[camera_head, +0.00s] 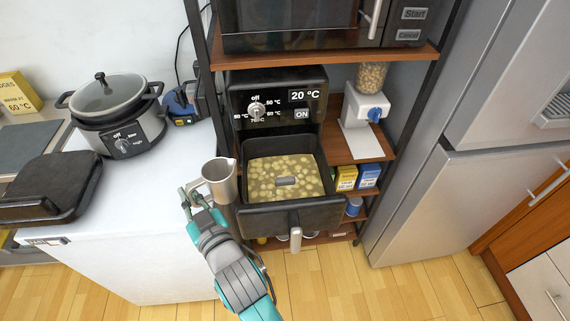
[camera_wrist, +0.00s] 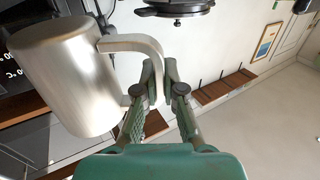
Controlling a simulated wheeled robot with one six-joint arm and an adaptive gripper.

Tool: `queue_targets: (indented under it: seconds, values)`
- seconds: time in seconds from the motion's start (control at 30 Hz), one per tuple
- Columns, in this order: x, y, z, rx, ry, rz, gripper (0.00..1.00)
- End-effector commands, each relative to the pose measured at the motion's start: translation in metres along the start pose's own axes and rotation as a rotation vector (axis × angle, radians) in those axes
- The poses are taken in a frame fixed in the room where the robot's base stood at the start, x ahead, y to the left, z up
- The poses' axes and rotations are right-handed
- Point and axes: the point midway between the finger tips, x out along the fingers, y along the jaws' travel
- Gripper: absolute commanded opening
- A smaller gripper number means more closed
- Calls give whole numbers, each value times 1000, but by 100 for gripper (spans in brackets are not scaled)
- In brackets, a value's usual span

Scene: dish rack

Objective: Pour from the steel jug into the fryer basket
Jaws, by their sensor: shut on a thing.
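The steel jug (camera_head: 219,181) is close to upright in the head view, just left of the fryer basket (camera_head: 292,217). It fills the left of the wrist view (camera_wrist: 68,75), where its curved handle (camera_wrist: 150,48) reaches toward my fingers. My gripper (camera_head: 191,194) is shut on the jug's handle; its fingers also show in the wrist view (camera_wrist: 160,88). The basket is pulled out of the air fryer (camera_head: 277,95) and holds pale round pieces in liquid around a small grey insert. The jug's contents cannot be made out.
A slow cooker (camera_head: 118,130) and a black closed appliance (camera_head: 45,188) stand on the white counter (camera_head: 150,235) at left. A microwave (camera_head: 310,25) is on the shelf above. A dispenser (camera_head: 364,108) and small boxes (camera_head: 357,176) sit right of the basket. A steel fridge (camera_head: 440,190) stands at right.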

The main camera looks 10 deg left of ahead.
Motion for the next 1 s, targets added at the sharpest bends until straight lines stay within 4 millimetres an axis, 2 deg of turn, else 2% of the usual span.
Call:
queue_targets:
  seconds: [0.17, 0.57, 1.0]
  values:
    - [0, 0, -3, 1, 2, 0, 0]
    - [0, 0, -31, 2, 3, 0, 0]
    - [1, -1, -26, 2, -1, 5, 0]
